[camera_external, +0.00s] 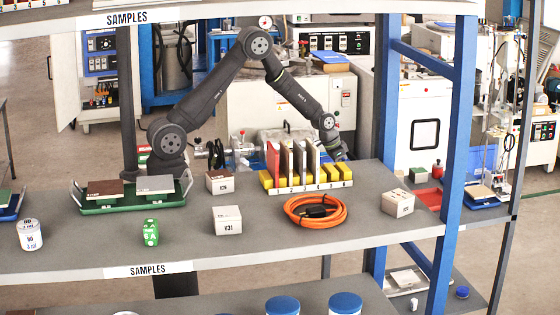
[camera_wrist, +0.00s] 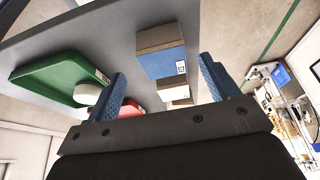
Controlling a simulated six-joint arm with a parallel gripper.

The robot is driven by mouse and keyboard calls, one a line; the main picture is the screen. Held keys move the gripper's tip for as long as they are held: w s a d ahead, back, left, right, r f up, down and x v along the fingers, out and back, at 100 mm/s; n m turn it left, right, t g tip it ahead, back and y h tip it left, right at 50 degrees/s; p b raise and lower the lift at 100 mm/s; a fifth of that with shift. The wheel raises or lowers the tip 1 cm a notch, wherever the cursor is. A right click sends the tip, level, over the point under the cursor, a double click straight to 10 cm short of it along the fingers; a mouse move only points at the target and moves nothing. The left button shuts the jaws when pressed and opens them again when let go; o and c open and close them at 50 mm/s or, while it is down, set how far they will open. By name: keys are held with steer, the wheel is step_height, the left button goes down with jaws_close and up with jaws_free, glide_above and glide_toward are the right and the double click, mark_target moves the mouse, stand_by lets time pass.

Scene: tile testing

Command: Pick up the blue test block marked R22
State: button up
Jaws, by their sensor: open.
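In the wrist view a block with a blue face and a tan band (camera_wrist: 163,63) shows between and beyond my gripper's fingers. A small white label is on its blue face, too small to read, so I cannot confirm R22. My gripper (camera_wrist: 162,70) is open with two blue fingers and nothing held between them. In the external view my gripper (camera_external: 338,153) is behind the shelf's rear edge, near the right end of the yellow rack; its fingertips are not clear. I cannot make out a blue R22 block on the shelf in that view.
The grey shelf holds a yellow rack (camera_external: 345,176) of upright tiles, an orange cable coil (camera_external: 313,221), a V31 block (camera_external: 227,227) and a green tray (camera_external: 130,205). A blue post (camera_external: 455,130) stands at right. A green tray (camera_wrist: 62,72) shows in the wrist view.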

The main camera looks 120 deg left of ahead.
steer(key=shift+a+x, duration=0.1)
steer(key=shift+x, duration=1.4)
steer(key=shift+a+x, duration=0.15)
steer(key=shift+x, duration=1.35)
steer(key=shift+r, duration=0.1)
steer(key=shift+c, duration=0.4)
steer(key=c, duration=1.2)
steer(key=shift+c, duration=0.2)
steer(key=shift+r, duration=0.15)
